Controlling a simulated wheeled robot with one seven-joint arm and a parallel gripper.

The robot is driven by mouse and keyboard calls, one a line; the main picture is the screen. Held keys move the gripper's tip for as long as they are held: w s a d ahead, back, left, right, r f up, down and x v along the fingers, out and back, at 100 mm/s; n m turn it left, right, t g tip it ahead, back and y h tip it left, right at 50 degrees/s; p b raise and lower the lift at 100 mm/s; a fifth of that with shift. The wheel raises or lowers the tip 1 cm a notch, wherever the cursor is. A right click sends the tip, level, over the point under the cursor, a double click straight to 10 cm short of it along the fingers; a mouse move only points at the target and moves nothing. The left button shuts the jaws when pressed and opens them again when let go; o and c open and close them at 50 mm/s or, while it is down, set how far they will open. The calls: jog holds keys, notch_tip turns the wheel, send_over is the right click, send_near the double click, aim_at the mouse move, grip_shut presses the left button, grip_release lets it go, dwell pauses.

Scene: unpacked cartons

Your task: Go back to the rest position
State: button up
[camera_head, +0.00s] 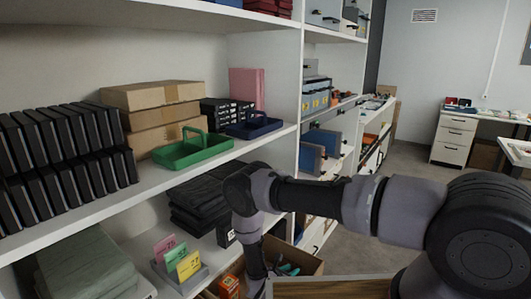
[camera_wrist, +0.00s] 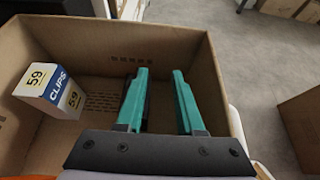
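My gripper (camera_wrist: 160,102) shows in the wrist view with its two teal fingers apart and nothing between them. It points down into an open cardboard carton (camera_wrist: 182,45). A box marked "CLIPS 59" (camera_wrist: 52,90) lies tilted in the left part of the carton, apart from the fingers. In the head view my arm reaches left and bends down, and the teal fingers (camera_head: 288,269) show in the carton (camera_head: 305,262) at the bottom. The arm hides part of the carton there.
Shelves at the left hold black binders (camera_head: 62,150), a green tray (camera_head: 190,149), a blue tray (camera_head: 254,127) and brown boxes (camera_head: 160,110). An orange box (camera_head: 229,287) and card holder (camera_head: 182,275) sit low. Another carton (camera_wrist: 302,130) stands at right; grey floor lies between.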

jog(key=w+d+r+m+g+h, duration=0.1)
jog(key=w+r+m, duration=0.15)
jog(key=r, duration=0.55)
jog(key=w+d+r+m+g, duration=0.15)
jog(key=r+m, duration=0.25)
jog(key=r, duration=0.4)
jog(key=w+d+r+m+g+h, duration=0.1)
jog(key=w+r+m+g, duration=0.15)
jog(key=r, duration=0.45)
jog(key=s+d+r+m+g+y, duration=0.1)
jog(key=d+r+m, duration=0.25)
jog(key=r, duration=0.65)
jog(key=s+d+r+m+g+y, duration=0.1)
jog(key=d+r+m+g, duration=0.3)
jog(key=r, duration=0.6)
jog(key=s+d+r+m+t+y, duration=0.1)
jog(key=s+d+r+m+y, duration=0.15)
jog(key=s+r+m, duration=0.5)
jog(key=s+d+r+m+t+y, duration=0.1)
jog(key=s+d+r+m+y, duration=0.3)
jog(key=r, duration=0.7)
jog(key=s+a+r+m+t+y, duration=0.1)
jog(key=s+r+m+t, duration=0.1)
jog(key=s+r, duration=0.3)
jog(key=s+a+r+m+t+y, duration=0.1)
jog(key=s+r, duration=0.4)
jog(key=s, duration=0.6)
jog(key=shift+a+r+m+t+y, duration=0.2)
jog(key=shift+r+m+t+y, duration=0.3)
jog(key=shift+m+t, duration=0.55)
